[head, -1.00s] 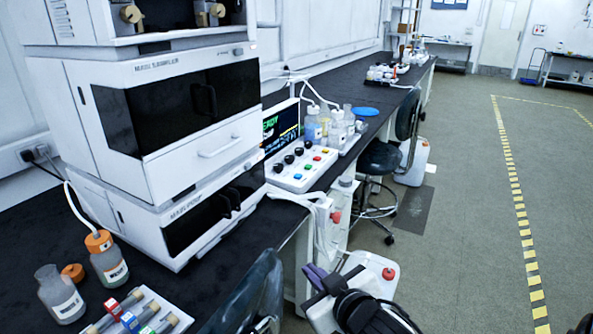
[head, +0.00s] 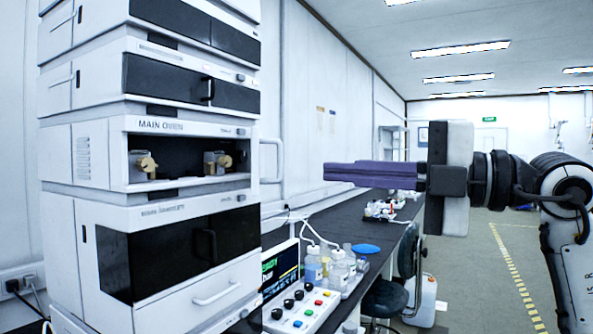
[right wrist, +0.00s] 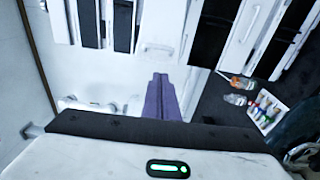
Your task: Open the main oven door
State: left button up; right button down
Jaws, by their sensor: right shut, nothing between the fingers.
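The main oven (head: 157,126) is a white unit in the middle of the stack at the left of the head view. Its front shows a dark recess with brass-coloured fittings (head: 144,164) inside. A pale loop-shaped handle (head: 279,160) stands out beside the oven's right edge; I cannot tell whether it belongs to the door or how far the door stands open. My right gripper (head: 326,173) is shut and empty, its purple fingers pointing left at about oven height, apart from the handle in the picture. Its fingers also show in the right wrist view (right wrist: 160,77). My left gripper is out of view.
Dark-fronted modules with black handles (head: 207,90) sit above the oven, and a sampler unit (head: 160,279) with a pale handle sits below. A button panel (head: 302,312) and bottles (head: 338,270) stand on the black bench. The floor at right is open.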

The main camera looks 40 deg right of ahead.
aim_at(281, 167)
jog(key=w+a+m+h+p, duration=0.1)
jog(key=w+p, duration=0.4)
jog(key=w, duration=0.3)
jog(key=shift+w+a+r+h, duration=0.2)
jog(key=shift+w+a+h, duration=0.1)
jog(key=shift+w+a, duration=0.1)
jog(key=shift+s+d+b, duration=0.25)
jog(key=shift+d+b, duration=0.05)
jog(key=shift+d, duration=0.15)
